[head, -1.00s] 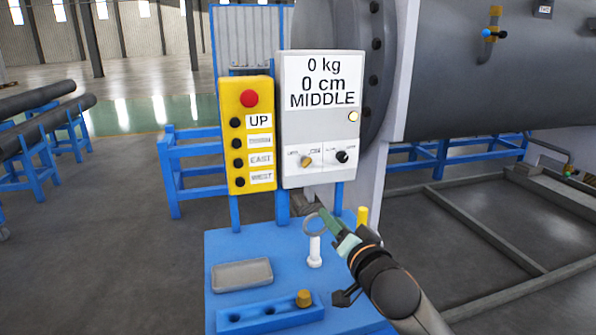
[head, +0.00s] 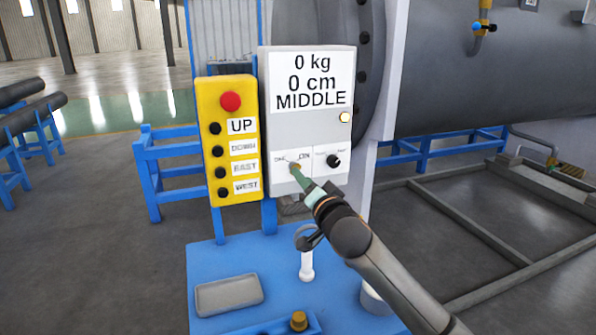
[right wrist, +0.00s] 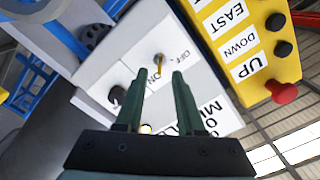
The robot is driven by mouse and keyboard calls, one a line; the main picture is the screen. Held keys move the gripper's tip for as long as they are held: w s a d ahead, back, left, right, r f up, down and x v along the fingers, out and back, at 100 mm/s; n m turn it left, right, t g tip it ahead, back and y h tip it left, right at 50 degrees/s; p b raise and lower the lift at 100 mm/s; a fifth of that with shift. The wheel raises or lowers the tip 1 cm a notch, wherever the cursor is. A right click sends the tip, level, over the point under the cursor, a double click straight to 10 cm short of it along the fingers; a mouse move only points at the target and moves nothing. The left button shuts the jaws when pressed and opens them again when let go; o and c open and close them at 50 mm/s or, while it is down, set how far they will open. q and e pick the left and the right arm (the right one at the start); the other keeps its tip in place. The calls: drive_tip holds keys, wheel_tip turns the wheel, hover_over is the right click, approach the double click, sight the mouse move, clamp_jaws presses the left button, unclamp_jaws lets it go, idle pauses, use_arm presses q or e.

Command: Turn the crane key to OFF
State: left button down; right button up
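The crane key (head: 295,167) is a small brass key on the lower left of the grey control box (head: 300,135). In the right wrist view the key (right wrist: 158,58) shows beside the OFF and ON labels. Its exact setting is too small to tell. My right gripper (head: 300,174) has green fingers and reaches up to the key area from the lower right. In the right wrist view its two fingers (right wrist: 159,73) are apart with nothing between them, and the key lies just beyond the fingertips. My left gripper is not in view.
A black knob (head: 333,160) sits right of the key. A yellow button pendant (head: 228,140) with a red button (head: 231,102) hangs at the left. Below, a blue table (head: 225,255) holds a grey tray (head: 229,295) and a white eyebolt (head: 307,263).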

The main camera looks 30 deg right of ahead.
drive_tip(key=shift+x, duration=2.2)
drive_tip(key=shift+c, duration=0.2)
clamp_jaws()
